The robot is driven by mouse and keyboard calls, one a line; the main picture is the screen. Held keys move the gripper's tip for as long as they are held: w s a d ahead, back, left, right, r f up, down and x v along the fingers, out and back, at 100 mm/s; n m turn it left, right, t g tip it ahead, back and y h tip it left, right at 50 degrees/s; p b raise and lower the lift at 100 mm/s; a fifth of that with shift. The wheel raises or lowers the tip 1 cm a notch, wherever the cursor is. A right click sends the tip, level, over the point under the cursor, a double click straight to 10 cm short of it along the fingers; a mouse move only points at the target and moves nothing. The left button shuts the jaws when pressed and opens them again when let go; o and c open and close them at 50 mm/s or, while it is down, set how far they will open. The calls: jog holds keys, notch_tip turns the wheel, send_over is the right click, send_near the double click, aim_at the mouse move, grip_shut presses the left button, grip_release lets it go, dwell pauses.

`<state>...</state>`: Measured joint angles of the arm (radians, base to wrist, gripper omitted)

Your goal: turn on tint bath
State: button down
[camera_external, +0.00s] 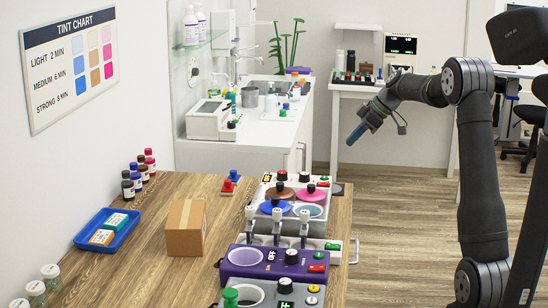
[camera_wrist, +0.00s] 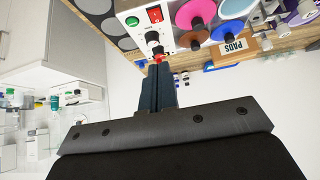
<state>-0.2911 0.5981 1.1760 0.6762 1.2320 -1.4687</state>
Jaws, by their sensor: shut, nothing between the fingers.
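The tint bath, which I take to be the white unit with several round coloured lids or wells, stands on the wooden bench in the external view (camera_external: 326,199). Its lids are brown, pink, blue and teal. In the wrist view its white panel (camera_wrist: 173,38) carries a red rocker switch (camera_wrist: 155,14), a green button (camera_wrist: 132,21) and a black knob (camera_wrist: 152,36). Whether the switch is on or off is too small to tell. My gripper (camera_external: 352,138) is shut and empty, raised in the air behind and right of the tint bath. Its fingertips (camera_wrist: 157,68) appear below the knob in the wrist view, apart from the panel.
A purple unit (camera_external: 240,270) with a display reading OFF stands in front of the tint bath. A cardboard box (camera_external: 186,229), a blue tray (camera_external: 122,238) and several small bottles (camera_external: 137,180) are on the bench's left. Open floor (camera_external: 410,210) lies right of the bench.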

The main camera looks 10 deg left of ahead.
send_over(326, 183)
jog(key=d, duration=0.2)
notch_tip(326, 183, down, 8)
jog(key=r, duration=0.1)
notch_tip(326, 183, down, 4)
jog(key=shift+a+r, duration=0.1)
jog(key=shift+f, duration=0.55)
jog(key=shift+d+f, duration=0.2)
jog(key=shift+f, duration=0.1)
jog(key=shift+r, duration=0.8)
